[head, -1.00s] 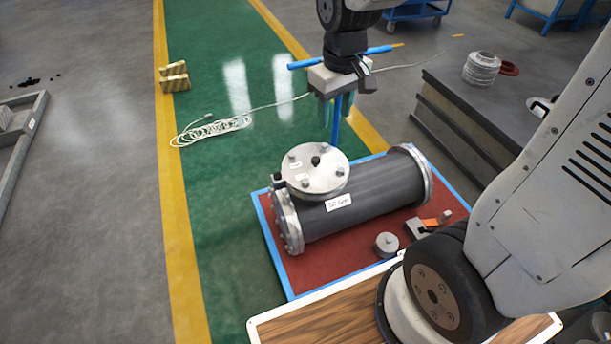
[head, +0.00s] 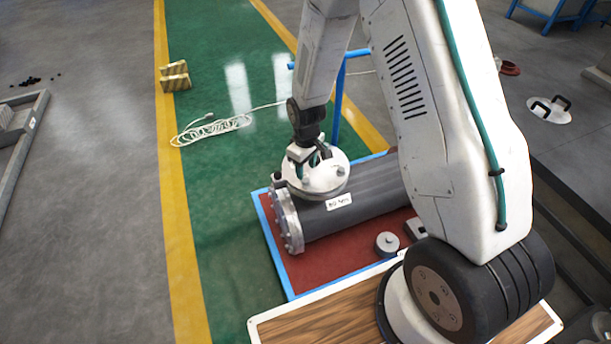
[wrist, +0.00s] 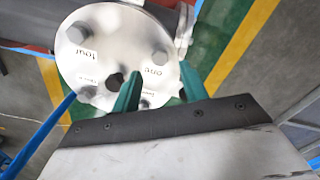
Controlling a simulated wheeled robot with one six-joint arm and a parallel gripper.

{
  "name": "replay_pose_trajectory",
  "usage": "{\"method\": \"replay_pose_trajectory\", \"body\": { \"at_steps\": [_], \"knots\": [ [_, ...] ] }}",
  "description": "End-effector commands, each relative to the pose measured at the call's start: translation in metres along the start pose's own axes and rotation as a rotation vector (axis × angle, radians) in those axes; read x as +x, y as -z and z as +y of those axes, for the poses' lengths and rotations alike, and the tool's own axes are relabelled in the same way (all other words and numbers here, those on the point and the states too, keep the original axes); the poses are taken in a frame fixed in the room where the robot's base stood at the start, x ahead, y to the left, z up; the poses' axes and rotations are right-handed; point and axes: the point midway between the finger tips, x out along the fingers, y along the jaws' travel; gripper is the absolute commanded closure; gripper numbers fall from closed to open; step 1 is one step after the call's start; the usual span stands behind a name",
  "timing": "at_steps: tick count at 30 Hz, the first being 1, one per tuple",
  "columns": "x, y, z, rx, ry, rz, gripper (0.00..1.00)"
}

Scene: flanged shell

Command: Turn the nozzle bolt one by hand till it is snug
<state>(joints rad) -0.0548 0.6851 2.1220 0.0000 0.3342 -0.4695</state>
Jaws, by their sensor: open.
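The nozzle's round pale flange (head: 326,182) sits on top of the dark shell (head: 362,186) near its left end. In the wrist view the flange (wrist: 104,48) carries hand-lettered labels. Bolt one (wrist: 159,57) is a grey head beside the label "one". Another bolt (wrist: 77,33) is beside "four". My gripper (wrist: 158,72) is open, with its teal fingers apart. Bolt one lies in line with the gap, just beyond the fingertips in the picture; I cannot tell their height above it. In the head view my gripper (head: 309,157) is over the flange's far left part and partly hides it.
The shell lies on a red mat with a blue edge (head: 269,239). A grey round part (head: 387,243) stands on the mat at the front. A blue post (head: 337,112) rises behind the shell. My arm hides the shell's right end. Coiled cable (head: 208,129) lies on the green floor.

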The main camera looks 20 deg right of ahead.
Motion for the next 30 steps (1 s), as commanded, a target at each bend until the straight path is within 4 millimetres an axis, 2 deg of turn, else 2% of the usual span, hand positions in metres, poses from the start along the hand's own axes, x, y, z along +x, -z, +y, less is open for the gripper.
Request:
{"method": "replay_pose_trajectory", "body": {
  "at_steps": [3, 9, 19, 21, 24, 30],
  "knots": [
    [0.021, -0.001, 0.0, 0.0, 0.001, -0.003, 0.56],
    [0.041, 0.0, 0.0, 0.001, 0.001, -0.001, 0.56],
    [0.045, 0.0, 0.0, 0.001, 0.0, 0.0, 0.56],
    [0.045, 0.0, 0.0, 0.001, 0.0, 0.0, 0.76],
    [0.045, 0.0, 0.0, 0.001, 0.0, 0.0, 1.0],
    [0.045, 0.0, 0.0, 0.006, 0.0, 0.0, 1.0]
  ]
}}
